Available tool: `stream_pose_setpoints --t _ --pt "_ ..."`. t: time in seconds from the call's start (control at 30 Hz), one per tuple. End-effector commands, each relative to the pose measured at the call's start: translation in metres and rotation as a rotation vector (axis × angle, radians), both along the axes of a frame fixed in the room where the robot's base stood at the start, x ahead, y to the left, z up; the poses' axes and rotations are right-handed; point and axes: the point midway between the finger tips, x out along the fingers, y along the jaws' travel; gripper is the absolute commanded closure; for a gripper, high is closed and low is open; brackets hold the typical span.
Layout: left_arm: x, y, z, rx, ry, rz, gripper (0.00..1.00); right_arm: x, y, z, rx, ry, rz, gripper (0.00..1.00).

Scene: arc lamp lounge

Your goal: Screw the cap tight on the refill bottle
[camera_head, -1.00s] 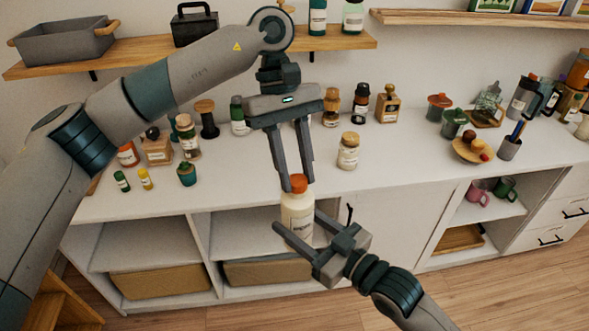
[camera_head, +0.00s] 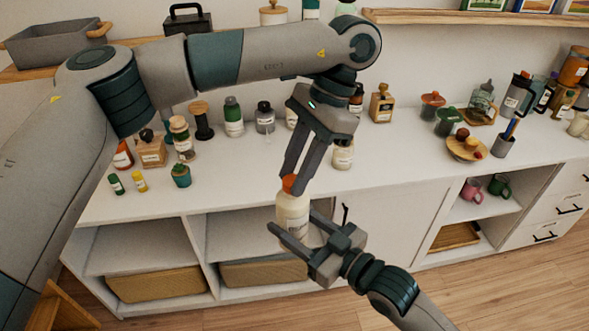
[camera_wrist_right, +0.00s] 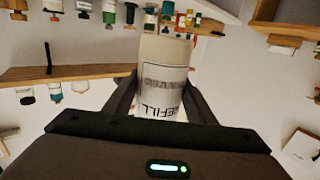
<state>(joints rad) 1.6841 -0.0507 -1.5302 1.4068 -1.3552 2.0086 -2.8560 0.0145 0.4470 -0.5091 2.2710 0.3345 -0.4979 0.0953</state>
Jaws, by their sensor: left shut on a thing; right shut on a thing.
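The refill bottle (camera_head: 291,213) is cream-white with a printed label and stands upright in front of the cabinet. My right gripper (camera_head: 291,238) is shut on its body; the right wrist view shows the bottle (camera_wrist_right: 165,75) between the dark fingers, label reading upside down. The orange cap (camera_head: 289,184) sits on top of the bottle. My left gripper (camera_head: 294,181) reaches down from above and is shut on the cap, its fingers tilted. The cap's thread and the contact at the neck are hidden.
A wooden plate (camera_head: 467,148) with small round items stands at right. Open shelves hold woven baskets (camera_head: 263,272) below.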

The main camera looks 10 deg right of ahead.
Motion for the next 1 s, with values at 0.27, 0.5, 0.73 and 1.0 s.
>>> stream_pose_setpoints --t 0.27,0.5,0.73,1.0 --pt "0.0006 0.0005 0.0007 0.003 -0.001 -0.162 0.92 -0.0010 0.0008 0.0009 0.001 -0.002 0.002 1.00" --pt "0.0007 0.0004 0.0006 0.002 -0.002 -0.158 0.60 -0.0010 0.0008 0.0009 0.000 -0.004 0.002 1.00" --pt "-0.0001 0.0000 0.0004 0.001 0.000 -0.158 0.53 -0.0006 0.0004 0.0010 0.001 -0.002 0.001 1.00" --pt "0.0002 -0.0002 0.0103 0.002 -0.002 -0.158 0.53 -0.0003 0.0003 0.0011 0.001 -0.002 0.001 1.00"
